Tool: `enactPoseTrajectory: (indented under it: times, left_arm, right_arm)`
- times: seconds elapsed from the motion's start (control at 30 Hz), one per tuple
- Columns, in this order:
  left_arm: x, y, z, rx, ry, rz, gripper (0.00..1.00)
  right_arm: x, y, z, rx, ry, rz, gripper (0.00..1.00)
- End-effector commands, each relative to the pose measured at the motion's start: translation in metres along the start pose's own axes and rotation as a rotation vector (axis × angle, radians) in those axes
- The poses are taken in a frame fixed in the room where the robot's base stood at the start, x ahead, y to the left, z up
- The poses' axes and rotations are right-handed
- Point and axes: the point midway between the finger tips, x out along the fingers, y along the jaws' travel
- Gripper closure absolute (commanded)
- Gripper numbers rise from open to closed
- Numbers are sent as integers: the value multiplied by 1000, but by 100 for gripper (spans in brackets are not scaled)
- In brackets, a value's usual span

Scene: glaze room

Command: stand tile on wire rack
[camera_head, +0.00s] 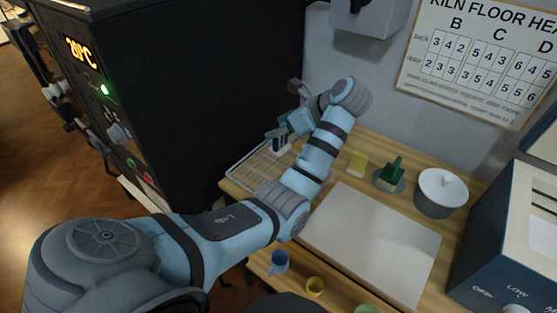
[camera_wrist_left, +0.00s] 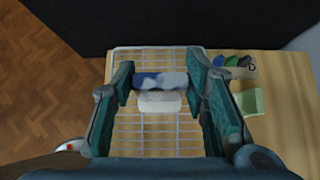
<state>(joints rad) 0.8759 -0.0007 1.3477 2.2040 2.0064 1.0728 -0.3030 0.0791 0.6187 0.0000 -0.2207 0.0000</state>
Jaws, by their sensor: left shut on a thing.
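The wire rack (camera_head: 240,171) lies flat on the wooden table beside the dark kiln; its bars also show in the left wrist view (camera_wrist_left: 155,138). My left gripper (camera_head: 282,138) is above the rack's far right part, pointing down. It is shut on the tile (camera_head: 281,149), a small blue and white piece. In the left wrist view the tile (camera_wrist_left: 160,84) sits between the two fingers of the left gripper (camera_wrist_left: 160,88), over the rack bars. The tile looks roughly upright. I cannot tell whether its lower edge touches the rack. My right gripper is not in view.
The black kiln (camera_head: 200,80) stands close on the left. A pale board (camera_head: 370,240) fills the middle. Small cups (camera_head: 279,262) stand in front.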

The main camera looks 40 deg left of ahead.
Motion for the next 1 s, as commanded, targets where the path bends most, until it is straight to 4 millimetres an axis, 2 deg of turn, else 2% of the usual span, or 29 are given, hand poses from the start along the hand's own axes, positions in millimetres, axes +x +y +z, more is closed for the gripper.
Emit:
enactPoseTrajectory:
  times: [0.03, 0.1, 0.4, 0.8, 0.83, 0.93, 1.0]
  left_arm:
    - [20, 1, -20, 2, -1, 2, 95]
    - [25, 1, -26, 4, -1, 4, 95]
    - [59, 1, -62, 1, -1, 2, 95]
    - [66, 0, -70, -1, 0, -1, 95]
    - [66, 0, -70, -1, 0, -1, 58]
    - [65, 0, -69, -1, 0, 0, 42]
    - [65, 0, -69, -1, 0, 0, 39]
  right_arm:
    - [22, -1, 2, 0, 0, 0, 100]
    - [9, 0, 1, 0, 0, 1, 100]
    - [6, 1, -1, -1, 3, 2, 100]
    - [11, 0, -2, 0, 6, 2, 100]
    - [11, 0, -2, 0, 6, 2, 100]
    - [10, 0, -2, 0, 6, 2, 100]
    - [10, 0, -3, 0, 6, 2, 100]
